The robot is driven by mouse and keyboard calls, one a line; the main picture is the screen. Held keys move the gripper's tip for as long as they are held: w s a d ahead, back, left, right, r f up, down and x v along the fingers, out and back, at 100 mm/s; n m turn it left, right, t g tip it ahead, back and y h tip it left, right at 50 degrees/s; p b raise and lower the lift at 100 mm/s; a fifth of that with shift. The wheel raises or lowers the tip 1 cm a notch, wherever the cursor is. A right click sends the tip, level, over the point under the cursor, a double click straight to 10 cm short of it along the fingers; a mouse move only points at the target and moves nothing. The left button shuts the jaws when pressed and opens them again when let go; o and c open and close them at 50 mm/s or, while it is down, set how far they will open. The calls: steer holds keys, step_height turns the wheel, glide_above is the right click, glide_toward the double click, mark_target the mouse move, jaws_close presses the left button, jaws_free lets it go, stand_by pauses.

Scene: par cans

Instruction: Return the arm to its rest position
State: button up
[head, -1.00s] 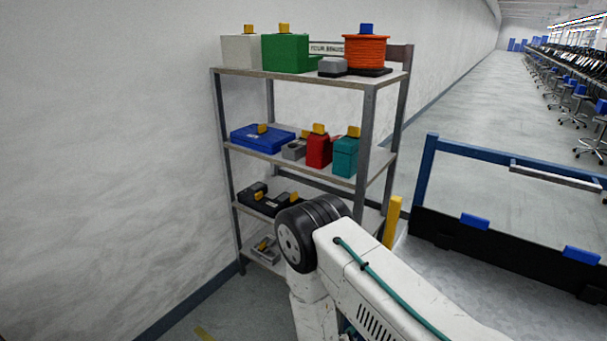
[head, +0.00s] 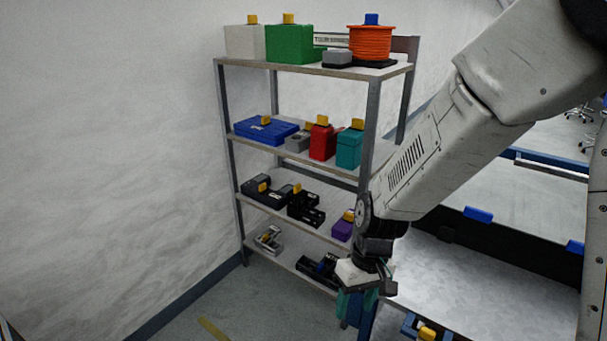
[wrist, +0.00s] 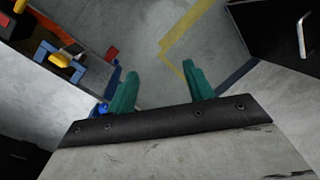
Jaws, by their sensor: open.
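My gripper (head: 352,303) hangs at the lower end of my white arm in the head view, in front of the right post of the shelf rack. In the wrist view its two teal fingers (wrist: 158,85) are spread apart. Nothing shows between them but the grey floor with yellow lines. My arm comes in from the upper right of the head view and slopes down to the left. It hides the right end of the rack's lower shelves.
The rack (head: 295,67) carries a green box (head: 290,44), an orange spool (head: 371,43), a red box (head: 322,143) and a purple box (head: 342,227), among others. A white-topped bench (head: 450,270) stands to the right, with a blue-and-yellow item (head: 427,332) near its front. Floor at lower left is clear.

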steer(key=s+d+r+m+t, duration=0.1)
steer(key=s+d+r, duration=0.4)
steer(key=r, duration=0.2)
steer(key=s+d+r+m+t+h, duration=0.1)
steer(key=s+d+r+m, duration=0.1)
steer(key=s+d+r, duration=0.3)
steer(key=s+d+r+m+t, duration=0.1)
steer(key=s+d+r, duration=0.4)
steer(key=r, duration=0.5)
steer(key=shift+s+d+r+m+h, duration=0.25)
steer(key=shift+d+r+m+h, duration=0.1)
steer(key=shift+d, duration=0.1)
